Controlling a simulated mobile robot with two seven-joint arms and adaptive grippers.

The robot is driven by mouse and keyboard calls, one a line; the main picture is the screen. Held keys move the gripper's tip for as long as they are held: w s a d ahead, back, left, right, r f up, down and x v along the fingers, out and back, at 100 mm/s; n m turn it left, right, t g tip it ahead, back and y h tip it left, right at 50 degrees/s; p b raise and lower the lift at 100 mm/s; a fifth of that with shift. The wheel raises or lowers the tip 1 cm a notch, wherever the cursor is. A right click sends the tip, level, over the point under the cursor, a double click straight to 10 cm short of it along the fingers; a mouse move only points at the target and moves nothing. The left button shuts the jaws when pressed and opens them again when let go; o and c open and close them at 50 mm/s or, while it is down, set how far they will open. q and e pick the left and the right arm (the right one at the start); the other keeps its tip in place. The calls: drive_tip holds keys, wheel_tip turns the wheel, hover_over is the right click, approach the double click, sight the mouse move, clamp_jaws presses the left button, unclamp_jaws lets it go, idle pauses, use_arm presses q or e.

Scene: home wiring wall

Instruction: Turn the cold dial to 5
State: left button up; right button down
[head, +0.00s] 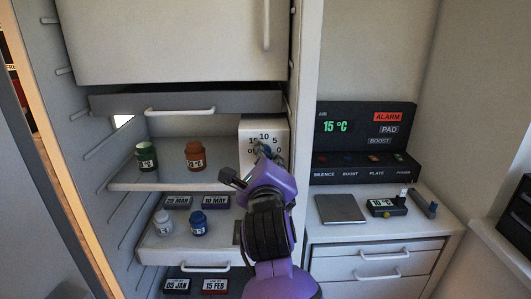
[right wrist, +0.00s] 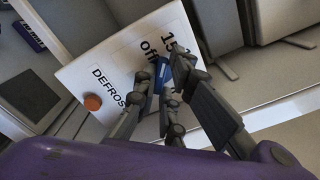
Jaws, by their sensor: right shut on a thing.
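The white dial panel (head: 264,130) stands at the right end of the fridge's upper shelf, with the numbers 15, 10 and 5 in an arc. In the right wrist view the panel (right wrist: 105,65) is tilted and shows "15", "off" and "DEFROS". My right gripper (head: 264,152) is in front of the panel. In the right wrist view its fingers (right wrist: 168,78) are shut on the blue dial knob (right wrist: 161,74). The fingers hide much of the knob, and I cannot read which number it points to. My left gripper is not in view.
An orange round button (right wrist: 92,102) is on the panel. Green (head: 147,156) and orange (head: 195,155) jars stand left on the same shelf. A grey drawer (head: 200,101) is just above. An alarm console (head: 365,135) stands on the right counter.

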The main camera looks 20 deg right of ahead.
drive_tip(key=shift+m, duration=1)
drive_tip(key=c, duration=1.8)
unclamp_jaws()
drive_tip(key=shift+o, duration=0.2)
drive_tip(key=v, duration=1.2)
drive_tip(key=shift+c, duration=0.5)
